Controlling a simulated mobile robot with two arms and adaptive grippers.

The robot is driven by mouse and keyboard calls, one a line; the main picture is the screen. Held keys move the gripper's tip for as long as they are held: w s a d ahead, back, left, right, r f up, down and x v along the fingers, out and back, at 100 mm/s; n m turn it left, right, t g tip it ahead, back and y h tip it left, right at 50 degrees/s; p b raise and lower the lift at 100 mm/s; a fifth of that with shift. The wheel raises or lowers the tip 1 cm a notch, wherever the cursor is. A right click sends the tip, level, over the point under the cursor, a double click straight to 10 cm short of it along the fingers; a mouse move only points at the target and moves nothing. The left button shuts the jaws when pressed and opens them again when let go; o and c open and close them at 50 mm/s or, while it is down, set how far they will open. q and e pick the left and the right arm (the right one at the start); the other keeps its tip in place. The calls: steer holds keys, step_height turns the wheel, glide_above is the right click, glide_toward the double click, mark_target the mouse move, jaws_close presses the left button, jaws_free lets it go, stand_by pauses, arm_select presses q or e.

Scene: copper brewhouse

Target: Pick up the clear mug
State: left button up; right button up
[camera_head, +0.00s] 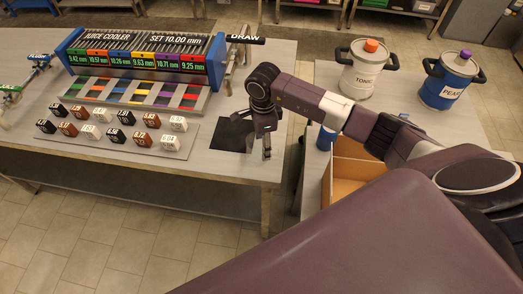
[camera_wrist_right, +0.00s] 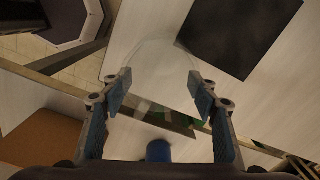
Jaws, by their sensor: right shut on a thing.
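The clear mug (camera_wrist_right: 160,60) shows in the right wrist view only as a faint see-through outline with a curved rim, between my right gripper's (camera_wrist_right: 160,78) two fingers. The fingers stand apart by the mug's width and are shut on it. In the head view my right gripper (camera_head: 266,143) points down at the table's right end, beside a black square mat (camera_head: 235,135). I cannot make out the mug there. The mat also shows in the wrist view (camera_wrist_right: 240,32), beyond the fingers. My left gripper is not in view.
The juice cooler (camera_head: 140,60) with coloured labels stands at the back of the table (camera_head: 215,172). Several black, brown and white labelled cubes lie on a board (camera_head: 103,148) at left. A side table holds a white tonic jar (camera_head: 362,75), a blue jar (camera_head: 442,90) and an orange-brown box (camera_head: 345,185).

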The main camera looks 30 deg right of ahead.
steer(key=shift+r, duration=0.1)
steer(key=shift+c, duration=0.5)
steer(key=shift+w+r, duration=0.1)
steer(key=shift+r, duration=0.35)
step_height(320, 180, up, 19)
steer(key=b, duration=0.4)
steer(key=shift+b, duration=0.4)
steer(key=s+a+f+n, duration=0.2)
steer(key=s+a+n, duration=0.1)
steer(key=s+n, duration=0.4)
steer(key=s+a+f+n+b, duration=0.1)
steer(key=s+a+f+n, duration=0.2)
steer(key=s+n, duration=0.4)
steer(key=a+n, duration=0.1)
steer(key=n, duration=0.6)
steer(key=shift+s, duration=0.25)
